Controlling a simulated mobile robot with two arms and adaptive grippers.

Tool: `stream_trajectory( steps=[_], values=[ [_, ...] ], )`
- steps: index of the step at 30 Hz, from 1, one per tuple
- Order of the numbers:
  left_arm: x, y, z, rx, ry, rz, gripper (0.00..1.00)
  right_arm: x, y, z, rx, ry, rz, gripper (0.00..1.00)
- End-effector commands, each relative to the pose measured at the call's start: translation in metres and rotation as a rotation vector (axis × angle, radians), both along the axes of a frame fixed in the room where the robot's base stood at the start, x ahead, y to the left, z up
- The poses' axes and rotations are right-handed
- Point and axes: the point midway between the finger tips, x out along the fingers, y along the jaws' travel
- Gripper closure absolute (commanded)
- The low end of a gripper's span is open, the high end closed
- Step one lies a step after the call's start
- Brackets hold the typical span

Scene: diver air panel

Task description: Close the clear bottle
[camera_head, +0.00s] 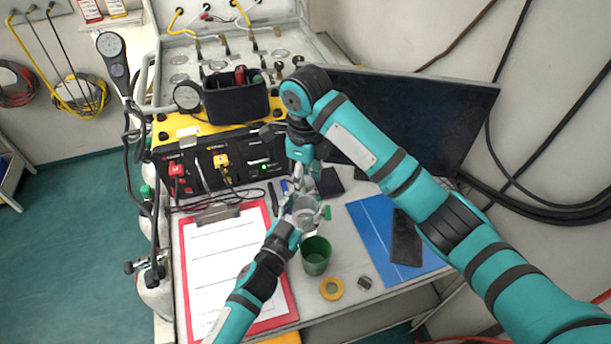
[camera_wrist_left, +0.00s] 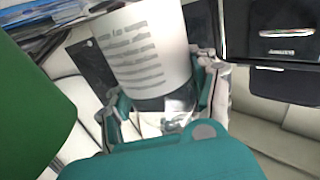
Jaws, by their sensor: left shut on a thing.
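The clear bottle (camera_head: 305,207) stands over the desk near its middle, with my left gripper (camera_head: 304,216) shut on it. In the left wrist view the bottle (camera_wrist_left: 145,55) shows a white label with lines of print and a clear end between the fingers of my left gripper (camera_wrist_left: 165,112). My right gripper (camera_head: 303,178) points down from above, right over the bottle's top. Its fingers are small and partly covered, so I cannot tell whether they are apart or hold a cap. No cap can be made out; the bottle's mouth is hidden.
A green cup (camera_head: 316,256) stands just in front of the bottle. A yellow tape roll (camera_head: 332,289), a red clipboard (camera_head: 285,295) and a blue folder (camera_head: 369,229) lie on the desk. The black air panel (camera_head: 207,165) and a dark monitor (camera_head: 455,105) stand behind.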

Motion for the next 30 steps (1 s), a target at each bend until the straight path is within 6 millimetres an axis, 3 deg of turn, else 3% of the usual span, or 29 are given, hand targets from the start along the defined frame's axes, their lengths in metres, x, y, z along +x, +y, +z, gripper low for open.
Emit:
stream_trajectory(
  steps=[5,13,21,30],
  values=[
    [0.000,-0.001,0.000,0.000,0.000,-0.002,1.00,0.000,0.000,0.001,0.001,-0.003,0.002,0.43],
    [0.000,0.000,0.000,0.000,-0.001,-0.001,1.00,0.001,0.000,0.003,0.001,-0.004,0.003,0.43],
    [0.000,0.000,0.000,0.000,-0.001,0.000,1.00,0.002,0.000,0.038,-0.001,-0.007,0.004,0.43],
    [0.000,0.000,0.000,0.000,-0.001,-0.001,1.00,0.000,0.000,0.045,0.000,-0.001,0.003,0.43]
  ],
)
